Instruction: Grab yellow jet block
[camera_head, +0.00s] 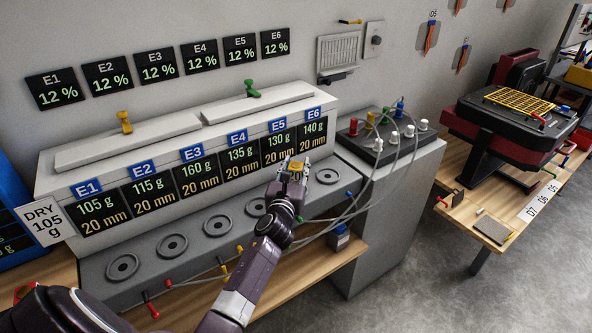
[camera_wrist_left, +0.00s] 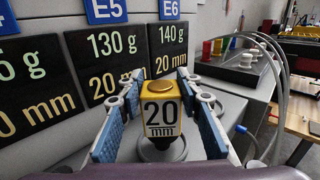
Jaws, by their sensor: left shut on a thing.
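The yellow jet block (camera_wrist_left: 160,110) is small and boxy, with a white "20 mm" label and a round brass-coloured top. In the wrist view it stands upright between the blue-padded fingers of my left gripper (camera_wrist_left: 160,82), which is shut on it. A dark round socket shows below and behind the block; whether they touch cannot be told. In the head view the block (camera_head: 297,164) is at the tip of my left gripper (camera_head: 292,170), in front of the E5 and E6 displays, left of the E6 ring socket (camera_head: 328,176). My right gripper is not in view.
Several ring sockets (camera_head: 172,247) line the grey bench ledge. Displays (camera_head: 195,175) rise just behind my gripper. Grey hoses (camera_head: 375,178) hang at its right, running from a manifold with coloured knobs (camera_head: 380,140). A wooden shelf (camera_head: 320,262) lies below.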

